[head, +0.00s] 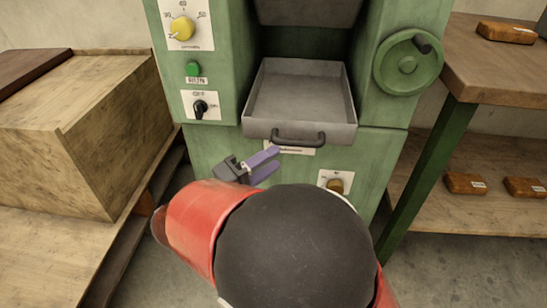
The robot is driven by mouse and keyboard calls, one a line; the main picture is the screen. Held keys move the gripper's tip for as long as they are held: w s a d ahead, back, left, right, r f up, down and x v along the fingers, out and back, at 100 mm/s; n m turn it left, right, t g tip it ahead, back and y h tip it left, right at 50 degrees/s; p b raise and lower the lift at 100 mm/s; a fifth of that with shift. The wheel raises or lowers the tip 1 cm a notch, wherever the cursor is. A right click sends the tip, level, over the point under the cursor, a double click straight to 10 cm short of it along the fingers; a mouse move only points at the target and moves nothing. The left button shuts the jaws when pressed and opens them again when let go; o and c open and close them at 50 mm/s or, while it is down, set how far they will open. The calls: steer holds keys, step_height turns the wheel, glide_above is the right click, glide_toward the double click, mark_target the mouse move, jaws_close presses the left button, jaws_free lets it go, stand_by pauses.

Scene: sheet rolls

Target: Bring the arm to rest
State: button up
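My gripper (276,158) is near the middle of the head view, in front of the green machine's lower front. It has a dark grey body and two purple fingers. A gap shows between the fingers, and I see nothing held in it. My red and black arm fills the lower middle of the view and hides part of the machine's base and the floor. The gripper lies just below and left of the drawer handle (298,138); I cannot tell whether it touches the machine.
The green machine (215,150) holds a pulled-out, empty grey tray (355,125). Its handwheel (408,63) is at right. A large wooden block (80,140) stands at left. A wooden shelf table (480,75) at right bears several brown blocks. Bare floor (440,265) shows lower right.

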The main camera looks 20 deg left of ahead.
steer(key=shift+d, duration=0.1)
steer(key=w+d+m+g+p, duration=0.3)
steer(key=d+g, duration=0.8)
steer(key=d, duration=1.1)
steer(key=s+d+r+m+y+p, duration=0.1)
steer(key=s+d+r+m+y, duration=0.1)
steer(key=s+d+m+y, duration=0.5)
steer(key=shift+s+d+r+y, duration=0.3)
steer(key=shift+s+d+y, duration=1.4)
steer(key=shift+s, duration=1.25)
steer(key=shift+o, duration=0.3)
